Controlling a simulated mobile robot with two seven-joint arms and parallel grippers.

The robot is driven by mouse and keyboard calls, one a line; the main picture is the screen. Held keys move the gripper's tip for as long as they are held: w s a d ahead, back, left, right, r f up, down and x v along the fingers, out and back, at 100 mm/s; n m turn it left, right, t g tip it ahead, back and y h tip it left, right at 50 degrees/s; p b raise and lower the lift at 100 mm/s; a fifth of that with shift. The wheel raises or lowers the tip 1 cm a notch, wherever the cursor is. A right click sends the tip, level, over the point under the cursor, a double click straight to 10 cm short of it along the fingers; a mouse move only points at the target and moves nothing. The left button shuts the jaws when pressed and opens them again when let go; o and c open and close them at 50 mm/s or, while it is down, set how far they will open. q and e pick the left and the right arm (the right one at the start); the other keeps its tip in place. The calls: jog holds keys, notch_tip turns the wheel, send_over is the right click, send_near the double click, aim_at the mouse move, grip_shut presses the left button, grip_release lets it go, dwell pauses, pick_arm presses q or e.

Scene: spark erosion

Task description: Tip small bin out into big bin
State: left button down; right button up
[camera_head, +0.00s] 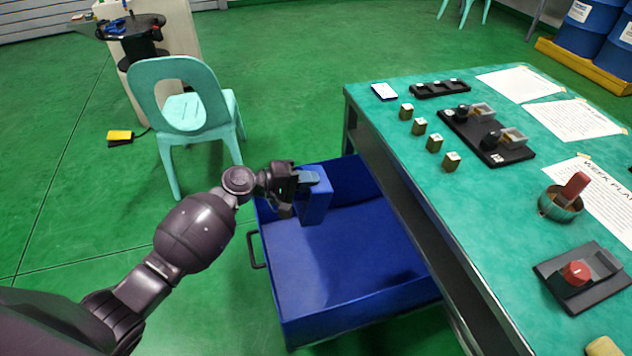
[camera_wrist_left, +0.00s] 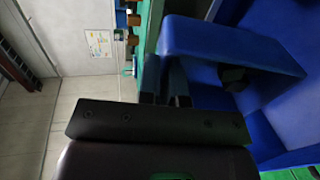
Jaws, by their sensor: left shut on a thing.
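The small bin (camera_head: 316,205) is a blue box, seen in the head view above the far left part of the big bin. It also shows in the left wrist view (camera_wrist_left: 225,42), looking tilted there. My left gripper (camera_head: 305,180) is shut on the small bin near its top edge. The big bin (camera_head: 340,255) is a wide blue open box low beside the table, with a dark handle on its left side. Its visible floor looks bare. A dark lump (camera_wrist_left: 235,78) shows by the small bin in the wrist view; I cannot tell what it is. My right gripper is not in view.
The green table (camera_head: 405,190) stands right of the big bin and overhangs its right side. It carries brass blocks (camera_head: 434,143), black holders (camera_head: 487,140) and paper sheets. A pale green chair (camera_head: 180,100) stands behind left.

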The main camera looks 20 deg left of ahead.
pick_arm(q)
jog(key=f+t+h+b, duration=0.1)
jog(key=b, duration=0.2)
jog(key=s+a+f+t+h+b, duration=0.1)
jog(key=b, duration=0.2)
jog(key=a+f+h+b, duration=0.1)
jog(key=h+b, duration=0.1)
jog(key=b, duration=0.1)
jog(key=shift+s+t, duration=0.3)
jog(key=shift+t, duration=0.1)
jog(key=shift+a+h+b, duration=0.1)
jog(key=shift+h+b, duration=0.2)
jog(key=shift+b, duration=0.4)
jog(key=shift+s+a+r+t+h+b, duration=0.2)
jog(key=shift+t+h+b, duration=0.2)
jog(key=shift+b, duration=0.25)
jog(key=shift+s+a+r+t+h+b, duration=0.1)
jog(key=shift+a+r+t+h+b, duration=0.2)
jog(key=shift+b, duration=0.35)
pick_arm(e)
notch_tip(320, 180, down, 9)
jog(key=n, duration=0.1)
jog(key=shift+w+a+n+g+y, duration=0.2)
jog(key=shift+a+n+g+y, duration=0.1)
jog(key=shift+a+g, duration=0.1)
